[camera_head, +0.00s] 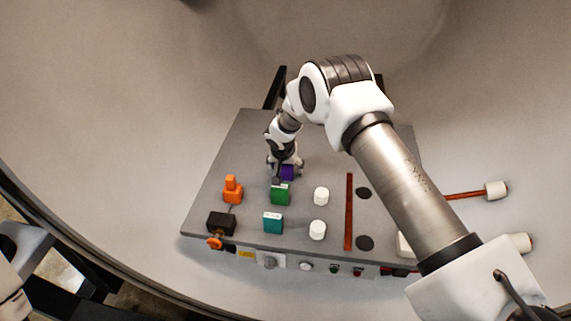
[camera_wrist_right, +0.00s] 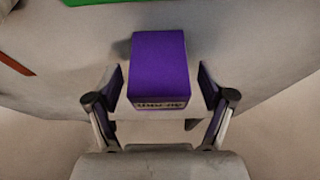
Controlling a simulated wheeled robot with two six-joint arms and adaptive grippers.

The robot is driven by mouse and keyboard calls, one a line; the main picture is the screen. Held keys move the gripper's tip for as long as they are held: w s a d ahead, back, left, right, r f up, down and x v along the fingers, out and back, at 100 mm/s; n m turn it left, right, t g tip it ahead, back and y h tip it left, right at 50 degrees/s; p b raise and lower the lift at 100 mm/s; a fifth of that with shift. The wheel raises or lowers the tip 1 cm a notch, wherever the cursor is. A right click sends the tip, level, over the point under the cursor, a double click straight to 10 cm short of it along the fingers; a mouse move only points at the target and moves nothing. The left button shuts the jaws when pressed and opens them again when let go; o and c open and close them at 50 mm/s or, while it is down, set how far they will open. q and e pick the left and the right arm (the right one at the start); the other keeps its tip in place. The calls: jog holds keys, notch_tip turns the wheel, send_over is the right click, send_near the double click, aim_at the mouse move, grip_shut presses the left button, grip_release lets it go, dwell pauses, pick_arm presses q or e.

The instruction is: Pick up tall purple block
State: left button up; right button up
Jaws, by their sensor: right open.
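The tall purple block (camera_head: 287,172) stands on the grey panel, behind the green block in the head view. In the right wrist view the purple block (camera_wrist_right: 158,72) is at the centre, with some small dark lettering on its near edge. My right gripper (camera_head: 283,167) is right at the block. In the wrist view its two fingers (camera_wrist_right: 160,100) are spread, one on each side of the block, with a gap showing at least on the left. My left gripper is not in view; only a part of my left arm shows at the left edge.
The grey panel (camera_head: 235,150) also carries a green block (camera_head: 280,196), a teal block (camera_head: 272,223), an orange piece (camera_head: 232,190), a black block (camera_head: 221,223), white knobs (camera_head: 321,196) and a red strip (camera_head: 349,210). The panel's left part is clear.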

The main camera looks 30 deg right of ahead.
jog(key=shift+w+d+f, duration=0.1)
jog(key=shift+f, duration=0.25)
jog(key=shift+r, duration=0.1)
jog(key=c, duration=0.4)
grip_shut()
jog(key=shift+r, duration=0.2)
notch_tip(320, 180, up, 18)
jog(key=b, duration=0.4)
jog(key=shift+f, duration=0.2)
